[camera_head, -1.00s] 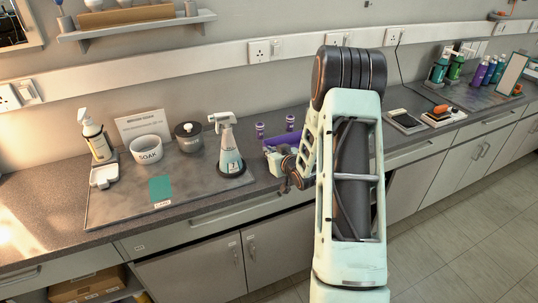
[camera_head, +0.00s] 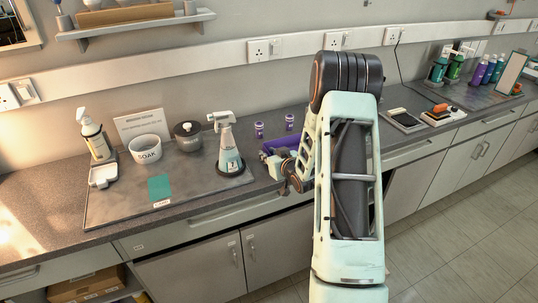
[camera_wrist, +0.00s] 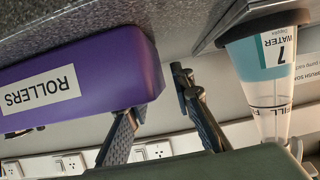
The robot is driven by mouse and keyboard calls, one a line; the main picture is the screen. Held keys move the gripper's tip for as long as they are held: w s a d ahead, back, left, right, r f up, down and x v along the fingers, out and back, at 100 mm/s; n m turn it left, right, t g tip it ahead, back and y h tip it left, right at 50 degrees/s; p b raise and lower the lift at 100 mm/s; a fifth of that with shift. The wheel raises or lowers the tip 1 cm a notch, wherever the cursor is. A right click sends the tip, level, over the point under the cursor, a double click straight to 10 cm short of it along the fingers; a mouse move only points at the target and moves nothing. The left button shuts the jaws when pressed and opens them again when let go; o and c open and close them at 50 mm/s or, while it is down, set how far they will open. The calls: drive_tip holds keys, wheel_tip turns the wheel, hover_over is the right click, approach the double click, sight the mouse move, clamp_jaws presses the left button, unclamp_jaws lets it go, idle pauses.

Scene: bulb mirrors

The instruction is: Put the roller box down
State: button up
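The purple roller box (camera_wrist: 90,75), labelled ROLLERS, shows upside down at the left of the wrist view, against the grey counter surface. In the head view the roller box (camera_head: 283,143) sits at the counter's front, partly hidden by my arm. My gripper (camera_wrist: 158,95) is open at the box's end. One finger runs behind the box's rim, its tip hidden. The other stands outside the end wall, with a visible gap. In the head view my gripper (camera_head: 290,180) is at the counter edge, its fingers mostly hidden.
A spray bottle (camera_head: 229,150) labelled WATER stands left of the box on a dark mat (camera_head: 120,200), and close to my gripper in the wrist view (camera_wrist: 265,75). The SOAK bowl (camera_head: 146,150) is farther left.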

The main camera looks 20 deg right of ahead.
drive_tip(key=shift+r, duration=0.1)
drive_tip(key=shift+r+p, duration=0.2)
drive_tip(key=shift+p, duration=0.1)
drive_tip(key=v, duration=1.2)
drive_tip(key=shift+b, duration=0.35)
drive_tip(key=shift+f, duration=0.1)
